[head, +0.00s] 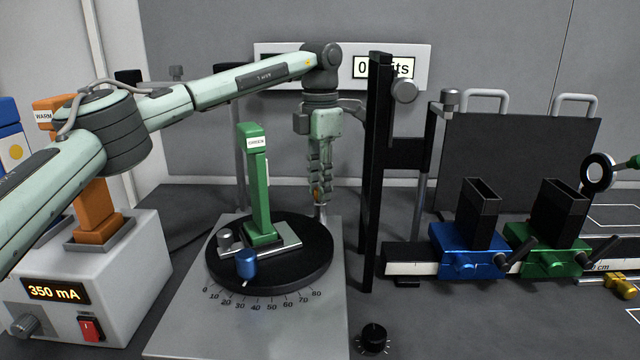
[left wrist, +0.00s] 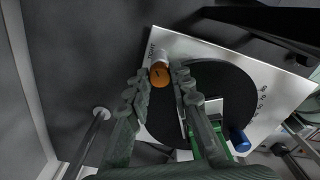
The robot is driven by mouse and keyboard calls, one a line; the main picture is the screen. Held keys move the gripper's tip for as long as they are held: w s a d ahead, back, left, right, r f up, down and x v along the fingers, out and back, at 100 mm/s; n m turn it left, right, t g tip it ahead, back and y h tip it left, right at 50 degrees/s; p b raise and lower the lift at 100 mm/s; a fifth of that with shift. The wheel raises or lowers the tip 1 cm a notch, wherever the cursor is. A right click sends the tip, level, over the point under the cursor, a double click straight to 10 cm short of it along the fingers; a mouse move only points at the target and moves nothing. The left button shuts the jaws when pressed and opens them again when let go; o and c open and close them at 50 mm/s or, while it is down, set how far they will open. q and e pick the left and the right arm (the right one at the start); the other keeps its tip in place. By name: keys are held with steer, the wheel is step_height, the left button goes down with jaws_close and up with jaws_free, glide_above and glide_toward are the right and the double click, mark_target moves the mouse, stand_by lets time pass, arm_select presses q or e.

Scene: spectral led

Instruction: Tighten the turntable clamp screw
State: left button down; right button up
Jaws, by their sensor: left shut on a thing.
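The black turntable (head: 290,275) lies on a grey plate with a printed degree scale. It carries a green upright labelled block (head: 259,190) and a blue knob (head: 246,264). The orange-capped clamp screw (left wrist: 159,74) stands at the turntable's edge in the left wrist view, with a pale cylindrical part beside its cap. In the head view only a bit of orange shows between my fingers. My left gripper (head: 318,194) points down at the turntable's back right edge. It is shut on the orange screw, one finger on each side. My right gripper is not in view.
A tall black post (head: 375,180) stands just right of my left gripper. A grey supply box reading 350 mA (head: 100,250) is at the left. Blue (head: 465,250) and green (head: 545,252) carriages sit on a rail at the right. A small black knob (head: 373,338) is in front.

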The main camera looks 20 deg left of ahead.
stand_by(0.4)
arm_select(q)
steer(key=c, duration=1.3)
jaws_free()
step_height(320, 180, up, 12)
steer(key=shift+r, duration=0.1)
